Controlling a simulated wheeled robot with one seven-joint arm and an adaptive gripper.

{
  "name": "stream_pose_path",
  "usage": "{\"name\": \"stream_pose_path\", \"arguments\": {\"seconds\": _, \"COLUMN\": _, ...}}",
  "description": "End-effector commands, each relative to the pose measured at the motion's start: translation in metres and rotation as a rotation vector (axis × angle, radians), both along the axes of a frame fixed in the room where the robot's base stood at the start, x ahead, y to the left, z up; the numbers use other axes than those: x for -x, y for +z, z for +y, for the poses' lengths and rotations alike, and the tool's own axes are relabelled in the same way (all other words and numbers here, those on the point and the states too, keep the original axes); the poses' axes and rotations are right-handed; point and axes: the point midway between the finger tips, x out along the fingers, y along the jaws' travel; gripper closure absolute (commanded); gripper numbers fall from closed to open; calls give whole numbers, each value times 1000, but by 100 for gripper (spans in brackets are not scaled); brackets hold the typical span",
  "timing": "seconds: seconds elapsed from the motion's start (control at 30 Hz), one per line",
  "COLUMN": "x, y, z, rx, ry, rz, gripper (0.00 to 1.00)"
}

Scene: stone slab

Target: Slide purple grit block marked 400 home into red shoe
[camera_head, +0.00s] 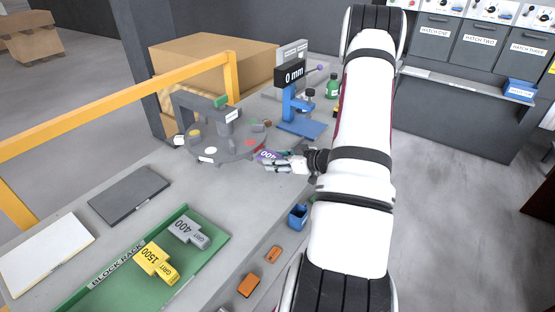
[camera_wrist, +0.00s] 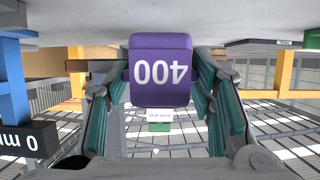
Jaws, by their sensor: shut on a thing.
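The purple grit block marked 400 (camera_wrist: 160,58) is between the teal-padded fingers of my gripper (camera_wrist: 160,92) in the wrist view, its number upside down there. In the head view the purple block (camera_head: 268,155) is held by my gripper (camera_head: 281,161) at the right edge of a round grey machine (camera_head: 225,155). A small red patch (camera_head: 250,142) on the machine's disc, just left of and above the block, looks like the red shoe. It is too small to tell its shape. I cannot tell whether block and shoe touch.
A blue gauge stand reading 0 mm (camera_head: 297,105) stands close behind my gripper. A green block rack (camera_head: 215,239) holds a grey 400 block (camera_head: 188,231) and a yellow 1500 block (camera_head: 155,261). A blue cup (camera_head: 297,217) and orange pieces (camera_head: 248,286) lie near the slab's front edge.

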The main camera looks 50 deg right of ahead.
Motion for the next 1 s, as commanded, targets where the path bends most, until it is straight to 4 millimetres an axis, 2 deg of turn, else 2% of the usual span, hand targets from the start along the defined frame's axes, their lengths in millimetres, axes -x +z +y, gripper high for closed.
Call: {"name": "stream_pose_path", "arguments": {"seconds": 1.0, "x": -21, "y": 0, "z": 2, "rx": 0, "ry": 0, "rz": -2, "gripper": 89}}
